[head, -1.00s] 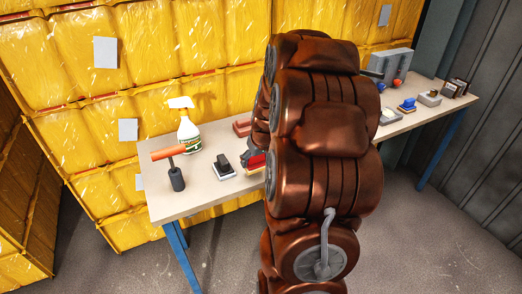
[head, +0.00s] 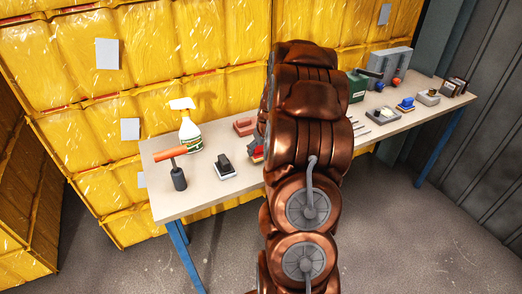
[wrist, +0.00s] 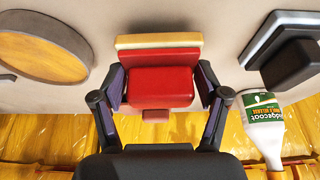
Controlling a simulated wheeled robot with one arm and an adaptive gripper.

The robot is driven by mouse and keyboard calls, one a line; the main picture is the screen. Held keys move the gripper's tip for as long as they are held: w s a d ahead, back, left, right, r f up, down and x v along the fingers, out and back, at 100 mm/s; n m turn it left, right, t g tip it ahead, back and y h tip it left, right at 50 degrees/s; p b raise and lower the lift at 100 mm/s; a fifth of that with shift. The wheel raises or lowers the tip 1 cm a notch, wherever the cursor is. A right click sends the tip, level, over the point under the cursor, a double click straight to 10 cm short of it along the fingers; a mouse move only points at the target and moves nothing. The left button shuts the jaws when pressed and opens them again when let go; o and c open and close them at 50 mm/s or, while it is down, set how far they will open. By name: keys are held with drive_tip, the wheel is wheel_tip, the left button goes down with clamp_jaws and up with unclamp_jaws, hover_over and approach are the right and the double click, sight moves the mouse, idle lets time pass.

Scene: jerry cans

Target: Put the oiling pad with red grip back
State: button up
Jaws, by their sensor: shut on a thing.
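The oiling pad with red grip (wrist: 162,87) has a red block on top and a cream pad edge in the wrist view. My gripper (wrist: 160,92) has its two fingers closed on the sides of the red grip. In the head view the pad (head: 257,155) shows as a small red and pale patch at the bench, left of my arm. My arm hides most of my gripper (head: 259,146) there. I cannot tell whether the pad touches the bench. A pad with black grip (head: 226,167) stands on the bench to its left, and shows at the right in the wrist view (wrist: 292,62).
The bench (head: 205,200) also bears a spray bottle (head: 189,132), an orange-headed mallet (head: 177,172), a reddish block (head: 244,127), a green can (head: 357,86) and a blue-gripped pad (head: 405,105). A round wooden disc (wrist: 42,48) lies left of my gripper in the wrist view. Yellow stacks stand behind.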

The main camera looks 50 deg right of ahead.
drive_tip(key=shift+f, duration=0.85)
drive_tip(key=shift+f, duration=0.15)
drive_tip(key=o, duration=1.3)
